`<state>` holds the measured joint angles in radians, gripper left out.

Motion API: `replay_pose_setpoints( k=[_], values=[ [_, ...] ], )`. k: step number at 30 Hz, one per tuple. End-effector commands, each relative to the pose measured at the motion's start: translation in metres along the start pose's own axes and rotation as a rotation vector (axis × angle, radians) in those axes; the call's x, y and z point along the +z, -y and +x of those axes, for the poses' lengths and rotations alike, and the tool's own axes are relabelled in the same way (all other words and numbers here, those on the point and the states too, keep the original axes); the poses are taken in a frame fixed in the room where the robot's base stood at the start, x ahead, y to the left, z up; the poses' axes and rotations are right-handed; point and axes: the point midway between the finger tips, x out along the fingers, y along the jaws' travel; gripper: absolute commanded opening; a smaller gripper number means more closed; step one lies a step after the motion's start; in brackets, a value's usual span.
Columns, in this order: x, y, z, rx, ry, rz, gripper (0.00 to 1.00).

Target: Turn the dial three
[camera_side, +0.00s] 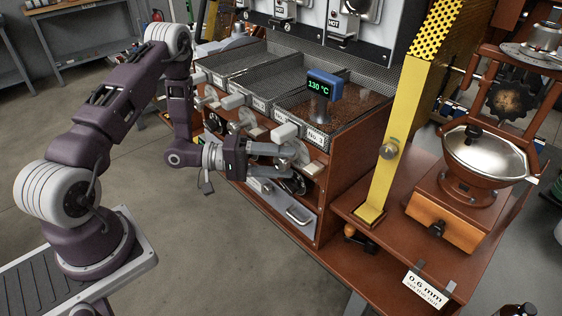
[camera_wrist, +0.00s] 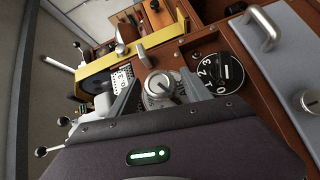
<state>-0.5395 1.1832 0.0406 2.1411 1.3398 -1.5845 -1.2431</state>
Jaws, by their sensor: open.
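A black round dial (camera_wrist: 218,75) with white numerals 0, 1, 2 and 3 shows in the wrist view, just right of my fingers. In the side view this dark dial (camera_side: 293,184) sits low on the wooden front, partly hidden by my gripper. My gripper (camera_side: 287,160) is open in front of the roaster's right-hand section. In the wrist view its two fingers (camera_wrist: 160,97) spread to either side of a silver round knob (camera_wrist: 160,83) with a dark pointer. I cannot tell whether either finger touches this knob.
A grey drawer panel with a metal handle (camera_side: 299,215) lies below the dial. A white lever handle (camera_side: 285,131) stands out above my gripper by the No. 3 label (camera_side: 317,136). A yellow upright (camera_side: 398,140) and a grinder (camera_side: 470,180) stand right. Open floor lies left.

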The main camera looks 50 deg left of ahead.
Motion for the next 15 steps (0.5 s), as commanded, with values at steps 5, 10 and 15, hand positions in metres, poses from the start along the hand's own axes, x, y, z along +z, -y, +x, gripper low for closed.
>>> replay_pose_setpoints(
  k=[5, 10, 15],
  values=[
    [-0.0001, -0.0001, -0.0003, 0.0, 0.0, 0.0, 0.31],
    [-0.0001, -0.0001, -0.0004, 0.0, 0.0, 0.0, 0.0],
    [-0.0002, -0.0004, -0.0005, -0.005, 0.0, 0.005, 0.0]
  ],
)
